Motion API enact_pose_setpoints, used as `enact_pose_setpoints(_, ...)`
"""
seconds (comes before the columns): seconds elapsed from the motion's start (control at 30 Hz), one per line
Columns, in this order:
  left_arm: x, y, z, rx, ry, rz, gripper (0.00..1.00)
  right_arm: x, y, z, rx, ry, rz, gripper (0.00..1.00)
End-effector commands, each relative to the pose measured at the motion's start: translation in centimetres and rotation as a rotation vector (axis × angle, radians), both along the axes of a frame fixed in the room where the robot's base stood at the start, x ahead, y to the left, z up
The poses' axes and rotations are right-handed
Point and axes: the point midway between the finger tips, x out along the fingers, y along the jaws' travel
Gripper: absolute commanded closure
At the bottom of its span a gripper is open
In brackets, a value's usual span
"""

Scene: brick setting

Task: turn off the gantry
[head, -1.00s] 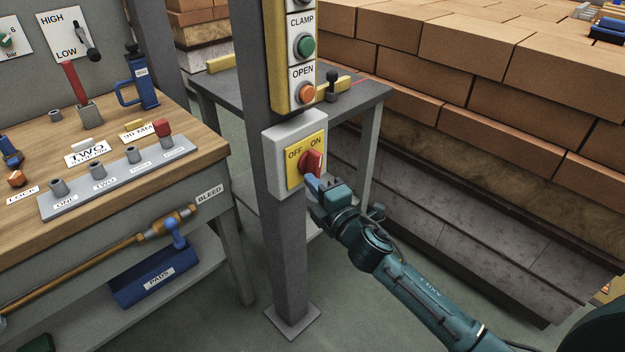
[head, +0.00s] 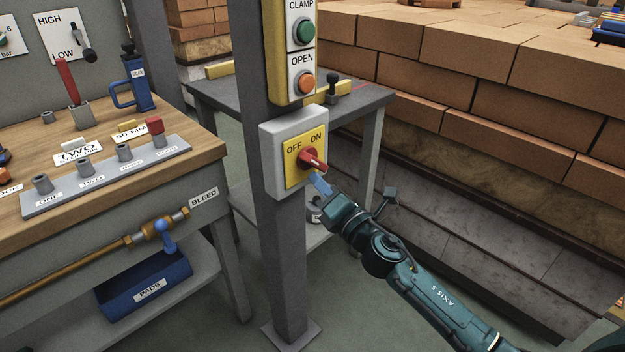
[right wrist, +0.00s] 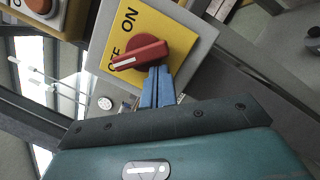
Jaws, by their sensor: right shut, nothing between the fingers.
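The switch box (head: 270,163) is on the grey post, with a yellow plate marked OFF and ON. Its red knob (head: 311,160) slants from upper left to lower right in the head view. In the right wrist view the red knob (right wrist: 140,53) has its white-marked end over the OFF lettering, pointing away from ON. My right gripper (head: 319,182) is shut and empty, its blue fingertips just below the knob. In the right wrist view the fingertips (right wrist: 157,78) are close to the knob's underside; I cannot tell whether they touch. My left gripper is not in view.
Above the box is a yellow panel with a green CLAMP button (head: 303,31) and an orange OPEN button (head: 304,83). The wooden bench (head: 200,152) with levers and pegs stands left. A grey table (head: 375,97) is behind the post, and a brick stack (head: 475,90) fills the right.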

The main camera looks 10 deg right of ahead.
Motion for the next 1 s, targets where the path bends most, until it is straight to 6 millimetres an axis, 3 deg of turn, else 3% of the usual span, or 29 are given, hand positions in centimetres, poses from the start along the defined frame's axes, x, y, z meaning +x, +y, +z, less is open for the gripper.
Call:
enact_pose_setpoints(0.4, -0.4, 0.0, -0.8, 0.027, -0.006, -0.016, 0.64, 0.2, -0.4, -0.1, -0.110, -0.065, 0.001, 1.00)
enact_pose_setpoints(1.0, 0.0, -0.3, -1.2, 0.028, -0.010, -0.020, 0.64, 0.3, -0.4, -0.3, -0.116, -0.068, 0.001, 1.00)
